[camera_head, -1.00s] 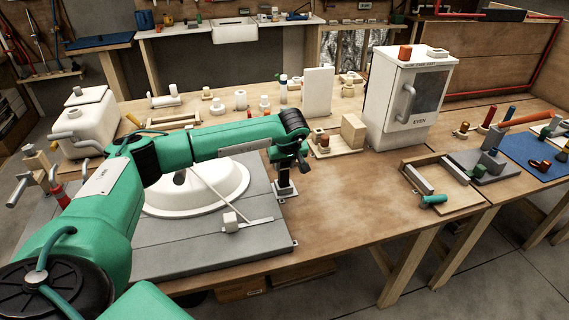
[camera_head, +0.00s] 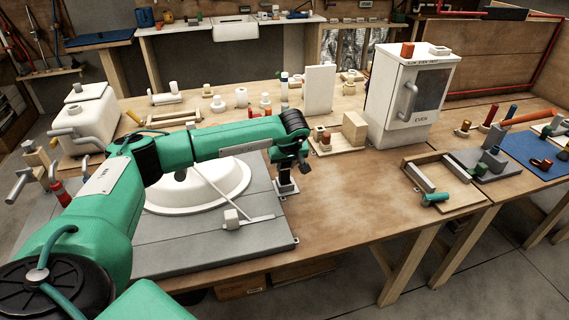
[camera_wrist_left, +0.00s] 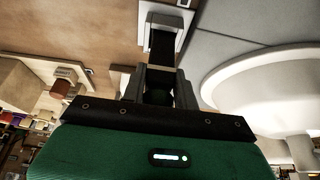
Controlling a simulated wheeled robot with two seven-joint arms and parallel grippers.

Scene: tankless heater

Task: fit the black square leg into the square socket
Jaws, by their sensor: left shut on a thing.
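My left gripper (camera_head: 287,164) is shut on the black square leg (camera_head: 284,175), which stands about upright below it. The leg's lower end meets the pale square socket (camera_head: 287,189) at the right edge of the grey board. In the left wrist view, the leg (camera_wrist_left: 163,42) runs from between the fingers of my left gripper (camera_wrist_left: 161,84) to the light square socket (camera_wrist_left: 167,16). The lower end lies within the socket's outline. How deep it sits cannot be told. My right gripper is not in view.
A white round basin (camera_head: 205,187) lies on the grey board (camera_head: 190,245), left of the leg. A wooden block (camera_head: 354,130) and a white heater-like cabinet (camera_head: 403,98) stand behind and to the right. The bare tabletop (camera_head: 355,200) right of the board is free.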

